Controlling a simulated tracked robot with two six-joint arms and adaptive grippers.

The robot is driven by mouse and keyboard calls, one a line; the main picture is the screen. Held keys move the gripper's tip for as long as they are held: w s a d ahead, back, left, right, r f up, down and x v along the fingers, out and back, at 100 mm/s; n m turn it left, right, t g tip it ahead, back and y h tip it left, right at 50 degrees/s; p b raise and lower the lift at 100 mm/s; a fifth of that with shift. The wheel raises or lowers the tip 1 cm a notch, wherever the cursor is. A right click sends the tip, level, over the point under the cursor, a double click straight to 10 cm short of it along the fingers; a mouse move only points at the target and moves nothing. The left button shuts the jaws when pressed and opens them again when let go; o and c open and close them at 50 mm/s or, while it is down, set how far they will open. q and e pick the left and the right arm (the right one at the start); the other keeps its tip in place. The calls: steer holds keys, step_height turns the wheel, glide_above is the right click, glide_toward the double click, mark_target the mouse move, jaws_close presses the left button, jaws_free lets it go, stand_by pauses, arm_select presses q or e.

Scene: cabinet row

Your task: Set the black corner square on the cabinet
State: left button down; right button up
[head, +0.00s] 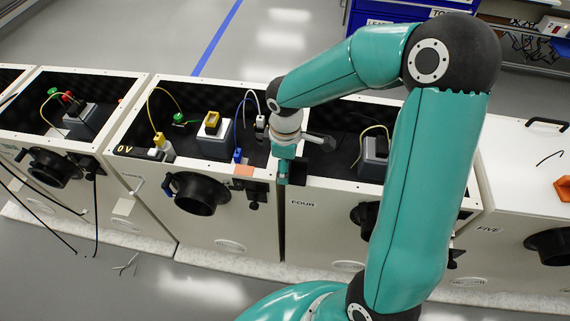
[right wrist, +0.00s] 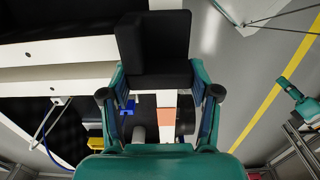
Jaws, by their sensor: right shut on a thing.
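My right gripper (head: 284,178) is over the top front edge of the cabinets, near the join between the third cabinet and cabinet FOUR (head: 325,215). In the right wrist view it is shut on the black corner square (right wrist: 155,50), an L-shaped block with an upright wall at its left. The block sticks out past the fingertips and hides part of the white edges behind it. In the head view my gripper and arm make it hard to pick out. A teal part, probably of my left arm, shows at the right of the right wrist view; its jaws are unclear.
The open-topped cabinets hold a grey block with a yellow top (head: 213,124), a yellow plug (head: 163,144), a blue plug (head: 238,155) and cables. An orange patch (head: 244,170) lies on the front rim. Cabinet FIVE (head: 515,180) has a closed white top with an orange part (head: 563,188).

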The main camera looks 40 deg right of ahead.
steer(key=o, duration=1.1)
steer(key=shift+r, duration=0.1)
step_height(320, 180, up, 12)
steer(key=shift+f, duration=0.2)
